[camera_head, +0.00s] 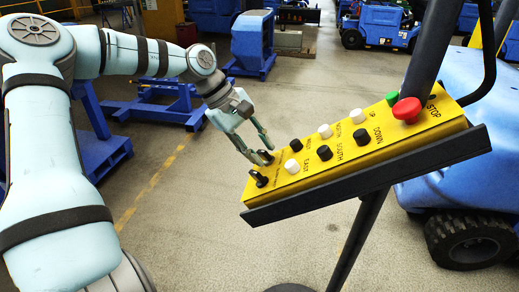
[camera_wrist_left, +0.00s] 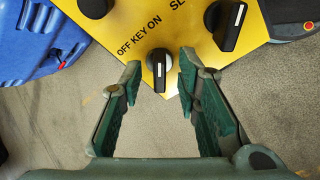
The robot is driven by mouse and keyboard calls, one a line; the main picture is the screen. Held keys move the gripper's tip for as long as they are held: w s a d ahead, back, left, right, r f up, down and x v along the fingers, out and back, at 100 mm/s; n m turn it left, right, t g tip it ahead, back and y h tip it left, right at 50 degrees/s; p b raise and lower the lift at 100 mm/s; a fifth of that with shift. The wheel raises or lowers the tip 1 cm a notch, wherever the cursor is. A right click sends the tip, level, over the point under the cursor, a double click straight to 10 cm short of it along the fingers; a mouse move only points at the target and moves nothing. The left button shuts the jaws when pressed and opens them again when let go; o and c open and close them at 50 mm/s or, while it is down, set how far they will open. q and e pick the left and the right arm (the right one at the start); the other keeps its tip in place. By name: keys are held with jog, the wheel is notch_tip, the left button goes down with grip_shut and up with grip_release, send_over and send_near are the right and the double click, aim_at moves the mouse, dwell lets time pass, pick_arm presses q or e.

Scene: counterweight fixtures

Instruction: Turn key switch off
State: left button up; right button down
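The key switch (camera_wrist_left: 159,68) is a black knob with a white line, at the corner of the yellow panel (camera_head: 352,140). In the wrist view it sits under the label "OFF KEY ON", its white line roughly upright. In the head view it is the upper of two black knobs (camera_head: 266,157) at the panel's left end. My left gripper (camera_head: 258,148) is open at this end of the panel. In the wrist view its green fingers (camera_wrist_left: 157,85) are spread to either side of the knob's lower part; contact cannot be told. My right gripper is not in view.
A second black knob (camera_wrist_left: 229,25) is close beside the key switch. White, black and green buttons and a red stop button (camera_head: 407,109) cover the panel. A dark ledge (camera_head: 370,180) runs along its lower edge, on a dark pole (camera_head: 356,240). A blue vehicle (camera_head: 450,180) stands right.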

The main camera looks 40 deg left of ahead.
pick_arm(q)
jog(key=shift+f, duration=0.15)
grip_shut()
